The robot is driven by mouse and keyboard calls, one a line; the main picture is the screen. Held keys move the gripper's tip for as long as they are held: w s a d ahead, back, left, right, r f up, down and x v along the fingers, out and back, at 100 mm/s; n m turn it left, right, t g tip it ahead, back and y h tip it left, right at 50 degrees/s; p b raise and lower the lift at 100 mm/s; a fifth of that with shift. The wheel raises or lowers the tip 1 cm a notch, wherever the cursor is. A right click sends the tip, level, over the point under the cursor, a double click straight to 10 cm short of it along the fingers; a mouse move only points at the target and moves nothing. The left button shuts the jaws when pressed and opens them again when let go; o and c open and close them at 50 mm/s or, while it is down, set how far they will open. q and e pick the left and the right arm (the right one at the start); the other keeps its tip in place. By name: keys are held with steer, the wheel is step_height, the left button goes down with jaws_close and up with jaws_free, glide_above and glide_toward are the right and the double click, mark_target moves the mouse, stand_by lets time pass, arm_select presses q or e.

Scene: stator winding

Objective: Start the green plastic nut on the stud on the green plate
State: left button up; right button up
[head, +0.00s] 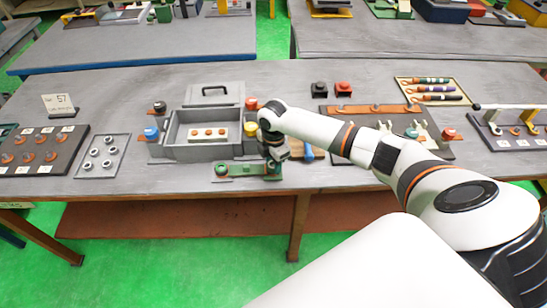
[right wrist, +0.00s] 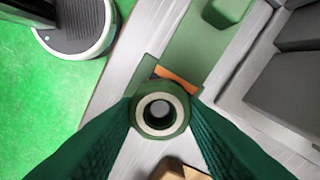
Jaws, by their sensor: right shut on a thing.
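The green plate (head: 245,170) lies near the front edge of the table, and its green surface also shows in the right wrist view (right wrist: 205,55). My right gripper (head: 274,165) is over the plate's right end, pointing down. In the right wrist view its two dark green fingers (right wrist: 160,118) are shut on the green plastic nut (right wrist: 142,108), one on each side. The nut has a pale inner ring around a dark hole. A round grey shape shows in the hole; I cannot tell whether it is the stud's tip. An orange patch shows beside the nut. My left gripper is out of view.
A grey open box (head: 174,136) with a white block inside stands just behind the plate. A tray of metal rings (head: 103,156) lies to the left. Coloured knobs and a board (head: 372,108) are behind and right. The table's front edge is close.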

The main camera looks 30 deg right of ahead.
steer(key=shift+s+f, duration=0.1)
steer(key=shift+f, duration=0.05)
stand_by(0.3)
steer(key=shift+a+m+p, duration=0.1)
steer(key=shift+m+p, duration=0.35)
steer(key=shift+m, duration=0.05)
steer(key=shift+s+m+p, duration=0.1)
steer(key=shift+m+p, duration=1.15)
steer(key=shift+m, duration=0.25)
steer(key=shift+m+p, duration=0.6)
steer(key=shift+m, duration=0.3)
steer(key=shift+f+m, duration=0.1)
steer(key=shift+m, duration=0.2)
steer(key=o, duration=0.9)
steer(key=shift+o, duration=0.2)
